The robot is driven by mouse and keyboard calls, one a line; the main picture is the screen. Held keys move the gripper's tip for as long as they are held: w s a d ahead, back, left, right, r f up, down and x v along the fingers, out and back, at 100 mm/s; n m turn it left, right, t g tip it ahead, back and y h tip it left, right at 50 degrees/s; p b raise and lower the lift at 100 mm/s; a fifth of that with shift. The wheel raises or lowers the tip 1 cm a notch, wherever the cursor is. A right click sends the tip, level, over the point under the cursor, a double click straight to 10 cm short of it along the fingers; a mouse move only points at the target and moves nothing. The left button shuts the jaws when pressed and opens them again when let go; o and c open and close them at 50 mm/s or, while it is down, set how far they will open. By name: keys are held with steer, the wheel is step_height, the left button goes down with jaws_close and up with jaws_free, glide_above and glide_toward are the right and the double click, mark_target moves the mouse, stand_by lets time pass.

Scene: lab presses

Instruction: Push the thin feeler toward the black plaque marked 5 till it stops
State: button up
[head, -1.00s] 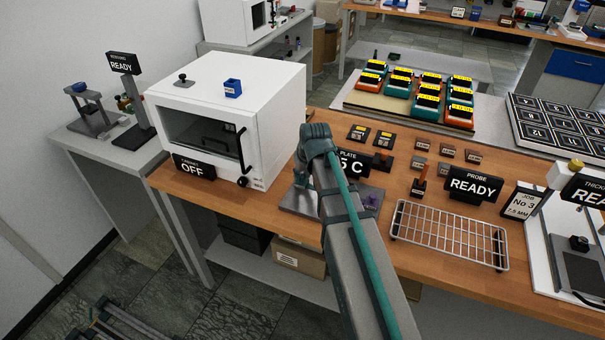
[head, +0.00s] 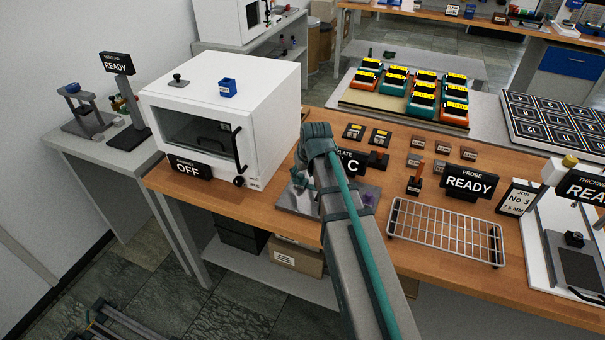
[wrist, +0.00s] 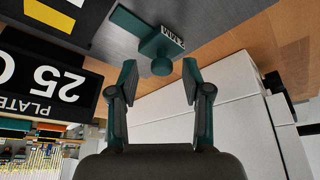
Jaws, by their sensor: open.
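The block sits on a grey metal plate (wrist: 118,42). I cannot tell whether the fingers touch it. No thin feeler is clearly identifiable. No plaque reading just 5 is readable; a black sign, upside down in the wrist view, reads PLATE 25 C (wrist: 48,86).
A white cabinet (head: 215,120) with an OFF sign (head: 188,168) stands left of my arm. A wire rack (head: 445,232) and a READY probe sign (head: 469,181) are on the right. A black piece with a yellow label (wrist: 58,16) lies near the sign.

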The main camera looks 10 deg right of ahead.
steer(key=v, duration=1.1)
steer(key=shift+s+r, duration=0.2)
steer(key=shift+r, duration=0.1)
stand_by(0.3)
steer(key=b+x, duration=0.1)
steer(key=b, duration=0.7)
steer(key=shift+w+a+f, duration=0.1)
steer(key=shift+w+f, duration=0.1)
steer(key=shift+f, duration=0.05)
steer(key=x, duration=1)
steer(key=shift+w+f+p, duration=0.1)
steer(key=shift+f+p, duration=0.1)
steer(key=shift+p, duration=0.2)
